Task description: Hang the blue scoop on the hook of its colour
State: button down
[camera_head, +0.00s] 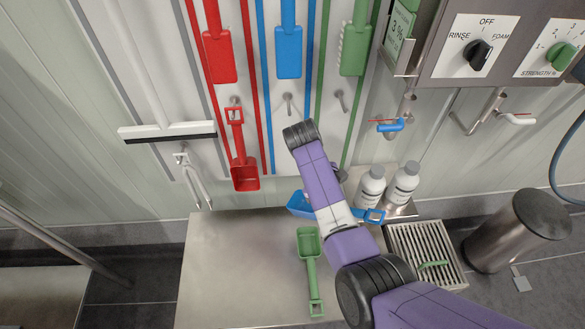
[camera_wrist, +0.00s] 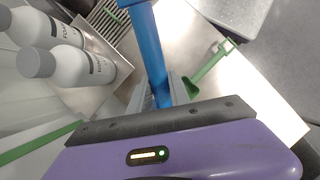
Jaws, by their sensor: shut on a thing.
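The blue scoop (camera_head: 300,205) shows on both sides of my arm in the head view, above the back of the steel table, with its looped handle end (camera_head: 374,215) at the right. In the wrist view its blue handle (camera_wrist: 150,45) runs up between the fingers of my gripper (camera_wrist: 160,93), which is shut on it. My arm hides the gripper and the scoop's middle in the head view. The hook (camera_head: 289,103) between the blue stripes is bare, on the wall above the scoop, partly near my arm's elbow.
A red scoop (camera_head: 244,172) hangs on the left hook. The green hook (camera_head: 341,98) is bare. A green scoop (camera_head: 309,255) lies on the steel table (camera_head: 225,270). Two white bottles (camera_head: 371,187) stand close right of my arm, beside a drain grate (camera_head: 412,244).

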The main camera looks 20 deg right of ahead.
jog(key=w+d+r+n+t+h, duration=0.2)
jog(key=w+r+n+t+h, duration=0.35)
jog(key=n, duration=0.75)
jog(key=w+a+r+n+t+y, duration=0.1)
jog(key=w+a+r+n+t, duration=0.1)
jog(key=a+n+t, duration=0.3)
jog(key=w+a+r+n+t+y, duration=0.2)
jog(key=w+a+r+n+t, duration=0.1)
jog(key=t, duration=0.7)
jog(key=shift+w+a+r+n+p, duration=0.2)
jog(key=shift+a+r+n+p, duration=0.25)
jog(key=shift+a+r+n, duration=1)
jog(key=shift+w+d+f+n+t, duration=0.1)
jog(key=shift+d+f+n+t, duration=0.15)
jog(key=shift+d+f+n, duration=0.3)
